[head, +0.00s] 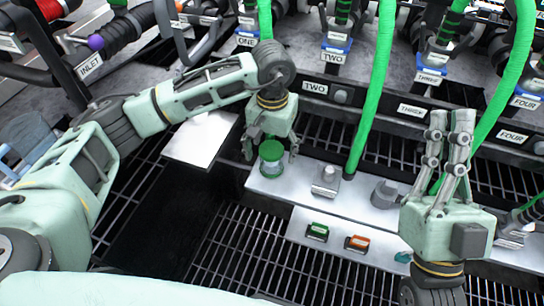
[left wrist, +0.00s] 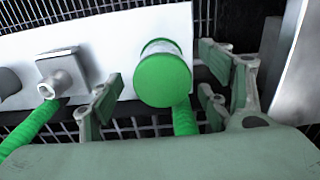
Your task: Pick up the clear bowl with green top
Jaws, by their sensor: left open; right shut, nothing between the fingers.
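The clear bowl with green top (head: 271,150) stands upright near the left end of a light metal plate (head: 310,205). Its green lid (left wrist: 162,80) fills the middle of the left wrist view, with a little of the clear body showing behind it. My left gripper (head: 270,156) is open above the bowl, its fingers spread on either side of the lid. In the left wrist view no finger clearly touches it. My right gripper (head: 451,122) points upward at the right, shut and empty.
Green and orange switches (head: 317,231) sit on a lower plate. Several green hoses (head: 376,90) hang from the numbered manifold behind. Dark grating lies below.

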